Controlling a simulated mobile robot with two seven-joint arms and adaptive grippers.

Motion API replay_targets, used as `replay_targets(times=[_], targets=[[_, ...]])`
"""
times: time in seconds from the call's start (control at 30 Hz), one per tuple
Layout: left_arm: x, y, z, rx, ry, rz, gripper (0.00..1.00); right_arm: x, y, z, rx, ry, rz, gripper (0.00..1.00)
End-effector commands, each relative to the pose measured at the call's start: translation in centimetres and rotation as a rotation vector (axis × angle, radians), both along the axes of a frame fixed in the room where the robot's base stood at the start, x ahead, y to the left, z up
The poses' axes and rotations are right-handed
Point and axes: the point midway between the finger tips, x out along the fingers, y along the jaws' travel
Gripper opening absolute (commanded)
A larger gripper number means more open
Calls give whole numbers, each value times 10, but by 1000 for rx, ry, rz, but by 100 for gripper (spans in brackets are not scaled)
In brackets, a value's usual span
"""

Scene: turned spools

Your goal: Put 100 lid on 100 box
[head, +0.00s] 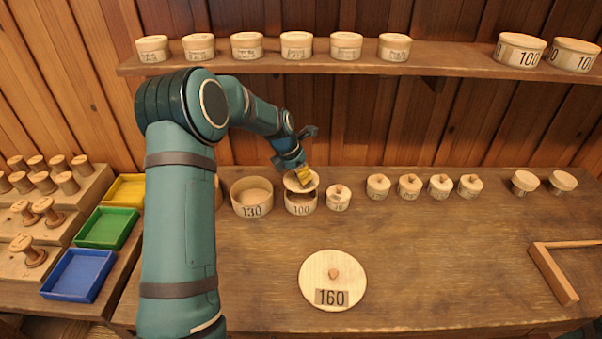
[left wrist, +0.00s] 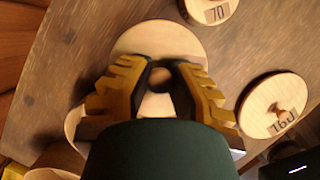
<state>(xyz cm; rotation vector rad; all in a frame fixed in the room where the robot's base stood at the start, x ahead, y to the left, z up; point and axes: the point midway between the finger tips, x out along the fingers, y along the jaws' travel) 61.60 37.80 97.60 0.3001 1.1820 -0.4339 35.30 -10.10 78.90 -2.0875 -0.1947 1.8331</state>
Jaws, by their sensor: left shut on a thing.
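The 100 box (head: 300,209) is a round pale wooden box with a dark 100 label, standing at the back middle of the workbench. A pale round lid (head: 294,187) is tilted above its opening; its label is not visible. My left gripper (head: 304,174) is shut on this lid's knob. In the left wrist view the yellow fingers (left wrist: 160,75) close around the knob, and the lid's pale disc (left wrist: 160,38) spreads out beyond them. I cannot tell whether the lid touches the box rim. My right gripper is not in view.
The open 130 box (head: 251,212) stands just left, and a small lidded box (head: 338,204) just right. The 160 lid (head: 318,272) lies in front. Several lidded boxes stand farther right. A shelf (head: 440,60) runs above. A wooden corner frame (head: 553,272) lies right.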

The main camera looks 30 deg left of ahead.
Motion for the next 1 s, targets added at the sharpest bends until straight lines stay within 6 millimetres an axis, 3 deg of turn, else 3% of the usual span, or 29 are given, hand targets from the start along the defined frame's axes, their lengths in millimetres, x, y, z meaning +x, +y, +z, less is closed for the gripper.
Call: replay_targets(times=[0.43,1.0], targets=[[0,0,-33,0,0,0,0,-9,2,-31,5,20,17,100],[0,0,-38,0,0,0,0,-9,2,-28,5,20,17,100]])
